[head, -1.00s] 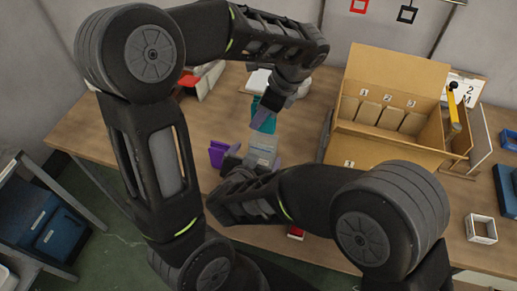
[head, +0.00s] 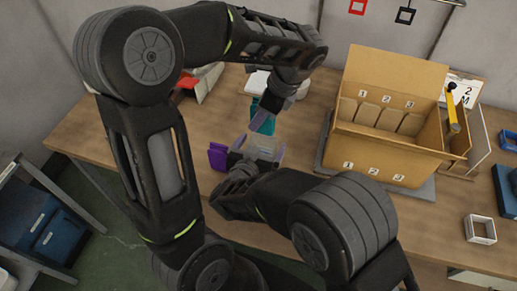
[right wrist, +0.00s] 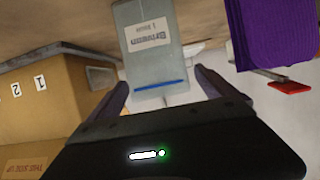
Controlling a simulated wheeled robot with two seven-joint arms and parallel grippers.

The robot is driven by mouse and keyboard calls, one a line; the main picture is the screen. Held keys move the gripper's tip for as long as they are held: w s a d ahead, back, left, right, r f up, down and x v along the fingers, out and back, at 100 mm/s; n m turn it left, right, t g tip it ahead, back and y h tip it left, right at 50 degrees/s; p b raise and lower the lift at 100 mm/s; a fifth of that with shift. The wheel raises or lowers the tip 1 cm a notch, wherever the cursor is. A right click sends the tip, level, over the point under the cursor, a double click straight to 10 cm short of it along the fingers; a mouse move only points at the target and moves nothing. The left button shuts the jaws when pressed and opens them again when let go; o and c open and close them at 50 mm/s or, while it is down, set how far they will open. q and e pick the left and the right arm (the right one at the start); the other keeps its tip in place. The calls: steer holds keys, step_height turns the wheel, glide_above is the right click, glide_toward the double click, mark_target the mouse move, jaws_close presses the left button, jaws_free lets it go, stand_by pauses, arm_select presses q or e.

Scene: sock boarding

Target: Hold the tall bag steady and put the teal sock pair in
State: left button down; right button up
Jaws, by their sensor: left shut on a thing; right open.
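The teal sock pair (head: 269,126) hangs in my left gripper (head: 262,119), which is shut on it above the table; the fingers hide part of it. The tall bag (head: 264,146) is pale and translucent, just below the teal socks in the head view. In the right wrist view, the bag (right wrist: 150,45) shows a white label and a blue stripe. My right gripper (head: 259,153) is open, with one finger on each side of the bag. In the right wrist view, its fingers (right wrist: 163,92) show gaps beside the bag. I cannot tell whether the socks touch the bag.
A purple item (head: 217,156) stands left of the bag; it also shows in the right wrist view (right wrist: 262,30). A cardboard box (head: 385,160) with numbered slots stands to the right. A red item (right wrist: 290,87) lies near the purple one.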

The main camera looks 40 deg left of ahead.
mark_target(259, 133)
steer(key=shift+x, duration=1.95)
steer(key=shift+c, duration=0.5)
steer(key=c, duration=1.3)
arm_select(q)
steer(key=shift+f, duration=0.15)
steer(key=shift+f, duration=2.9)
steer(key=c, duration=1.2)
jaws_free()
steer(key=shift+o, duration=0.7)
